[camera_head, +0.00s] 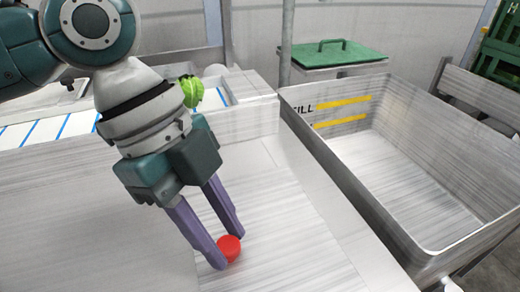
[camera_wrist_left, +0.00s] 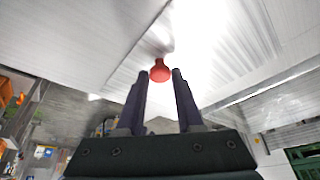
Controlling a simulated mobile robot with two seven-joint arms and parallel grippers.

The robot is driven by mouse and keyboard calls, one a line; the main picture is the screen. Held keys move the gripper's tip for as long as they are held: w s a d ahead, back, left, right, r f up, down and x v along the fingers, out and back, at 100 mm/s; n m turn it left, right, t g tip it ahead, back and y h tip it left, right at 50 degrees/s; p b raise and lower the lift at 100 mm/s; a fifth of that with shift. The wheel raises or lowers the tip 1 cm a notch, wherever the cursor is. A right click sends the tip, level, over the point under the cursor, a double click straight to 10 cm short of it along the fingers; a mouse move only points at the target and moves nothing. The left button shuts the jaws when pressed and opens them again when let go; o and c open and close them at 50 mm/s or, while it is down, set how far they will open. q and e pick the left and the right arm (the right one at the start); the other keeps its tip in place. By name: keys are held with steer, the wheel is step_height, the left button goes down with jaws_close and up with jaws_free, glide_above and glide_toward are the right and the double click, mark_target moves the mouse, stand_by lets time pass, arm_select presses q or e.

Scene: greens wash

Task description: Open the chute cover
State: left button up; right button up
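A round red knob (camera_head: 229,248) stands on a pale grey panel (camera_head: 285,235) at the lower middle of the head view; I take the panel to be the chute cover. My left gripper (camera_head: 226,249) reaches down to the knob with its two purple fingers apart. The knob is at the fingertips, and I cannot tell if either finger touches it. In the left wrist view the red knob (camera_wrist_left: 160,71) shows centred at the end of the gap between the fingers (camera_wrist_left: 159,76). My right gripper is not in view.
A deep grey metal basin (camera_head: 420,190) with yellow fill marks stands at the right. A green lid with a handle (camera_head: 338,53) lies behind it. A leafy green (camera_head: 192,91) is behind my left wrist, near a blue-striped white surface (camera_head: 50,130).

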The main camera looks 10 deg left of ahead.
arm_select(q)
jaws_close()
stand_by(0.9)
